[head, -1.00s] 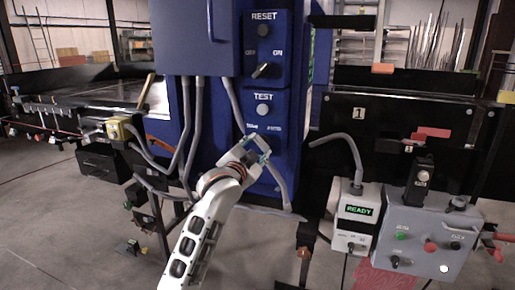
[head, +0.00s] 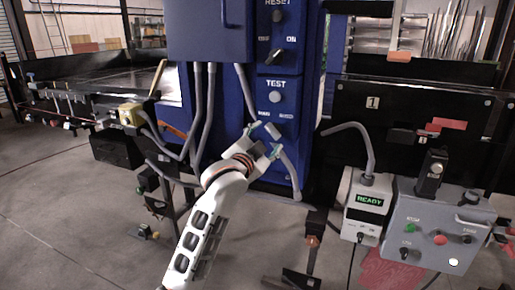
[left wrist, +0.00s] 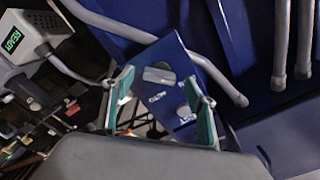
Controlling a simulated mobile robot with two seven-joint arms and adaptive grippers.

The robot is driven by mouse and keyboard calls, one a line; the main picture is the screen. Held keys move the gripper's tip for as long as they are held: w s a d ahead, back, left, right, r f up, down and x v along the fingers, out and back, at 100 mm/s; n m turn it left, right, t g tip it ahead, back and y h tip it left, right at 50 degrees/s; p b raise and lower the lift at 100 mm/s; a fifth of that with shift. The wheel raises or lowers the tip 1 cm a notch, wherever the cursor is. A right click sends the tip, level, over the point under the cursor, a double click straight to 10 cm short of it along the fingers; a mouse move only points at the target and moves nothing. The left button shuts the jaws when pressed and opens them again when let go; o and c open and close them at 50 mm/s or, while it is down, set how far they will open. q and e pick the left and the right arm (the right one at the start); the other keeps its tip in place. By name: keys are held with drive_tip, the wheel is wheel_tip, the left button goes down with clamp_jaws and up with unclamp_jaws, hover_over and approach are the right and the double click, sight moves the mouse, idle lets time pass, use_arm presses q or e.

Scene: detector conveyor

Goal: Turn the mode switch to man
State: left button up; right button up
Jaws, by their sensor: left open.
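The mode switch (head: 271,129) is a grey knob on the blue panel, below the TEST button (head: 275,97) and a pair of small labels. In the left wrist view the mode switch (left wrist: 158,75) shows as a grey oval knob with a white label beside it. My left gripper (head: 266,138) is open in front of the switch. In the left wrist view the teal-padded fingers of my left gripper (left wrist: 160,84) stand on either side of the knob, with a gap to each. Whether the fingertips reach the knob's depth is unclear. My right gripper is not in view.
Another knob (head: 275,57) sits higher on the panel, below RESET. Grey hoses (head: 210,110) hang left of the panel. A box reading READY (head: 368,205) and a grey control box (head: 437,225) stand at the right.

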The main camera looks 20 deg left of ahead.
use_arm(q)
drive_tip(key=s, duration=0.9)
drive_tip(key=shift+a, duration=0.15)
drive_tip(key=s+f+n+g, duration=0.1)
drive_tip(key=s+f, duration=0.2)
drive_tip(key=f, duration=0.7)
drive_tip(key=s+f+n+g, duration=0.1)
drive_tip(key=s+f+g, duration=0.15)
drive_tip(key=f, duration=0.75)
drive_tip(key=s+f+g, duration=0.1)
drive_tip(key=s+f, duration=0.3)
drive_tip(key=f, duration=0.6)
drive_tip(key=s+d+f+n+g+h, duration=0.1)
drive_tip(key=s+f+n+g, duration=0.2)
drive_tip(key=s+f, duration=1.8)
drive_tip(key=shift+s, duration=0.45)
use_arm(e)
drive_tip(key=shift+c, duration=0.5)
